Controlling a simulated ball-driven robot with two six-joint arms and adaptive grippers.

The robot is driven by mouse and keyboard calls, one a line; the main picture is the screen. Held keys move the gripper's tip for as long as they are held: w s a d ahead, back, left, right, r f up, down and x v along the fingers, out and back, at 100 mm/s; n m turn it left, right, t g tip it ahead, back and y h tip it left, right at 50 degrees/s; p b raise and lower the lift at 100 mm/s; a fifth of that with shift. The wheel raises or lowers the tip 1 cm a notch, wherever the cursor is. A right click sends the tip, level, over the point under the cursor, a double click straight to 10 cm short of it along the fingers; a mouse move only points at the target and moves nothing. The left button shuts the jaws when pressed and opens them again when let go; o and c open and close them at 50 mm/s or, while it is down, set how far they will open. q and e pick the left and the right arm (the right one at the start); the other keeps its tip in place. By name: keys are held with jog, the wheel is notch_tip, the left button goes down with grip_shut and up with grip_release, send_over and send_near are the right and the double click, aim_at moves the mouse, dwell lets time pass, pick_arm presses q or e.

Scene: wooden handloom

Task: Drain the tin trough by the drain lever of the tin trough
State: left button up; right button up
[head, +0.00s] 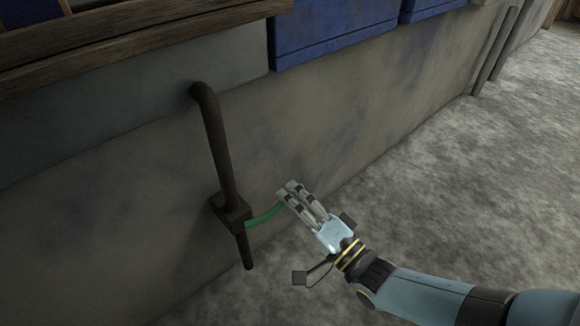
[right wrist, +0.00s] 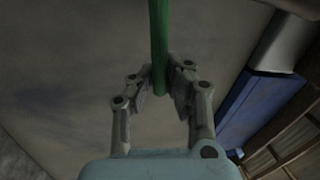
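The drain lever (head: 264,216) is a thin green handle on a dark valve block at the lower part of a dark drain pipe (head: 215,140). The lever points right from the valve. The pipe comes out near the lower edge of a smooth grey side, which appears to be the tin trough (head: 100,110); its inside is hidden. My right gripper (head: 288,192) is at the lever's free end. In the right wrist view the green lever (right wrist: 159,40) runs between the two fingers (right wrist: 164,88), which close around its end. My left gripper is out of view.
Wooden beams (head: 140,35) and blue panels (head: 350,28) lie above. A stained grey wall (head: 350,130) stands behind the pipe. The grey floor (head: 460,190) to the right is clear. A grey post (head: 495,50) stands at the upper right.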

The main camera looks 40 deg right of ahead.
jog(key=o, duration=0.4)
jog(key=shift+w+r, duration=0.1)
jog(key=shift+o, duration=0.2)
jog(key=shift+w+r, duration=0.1)
notch_tip(320, 180, up, 10)
jog(key=shift+f, duration=0.1)
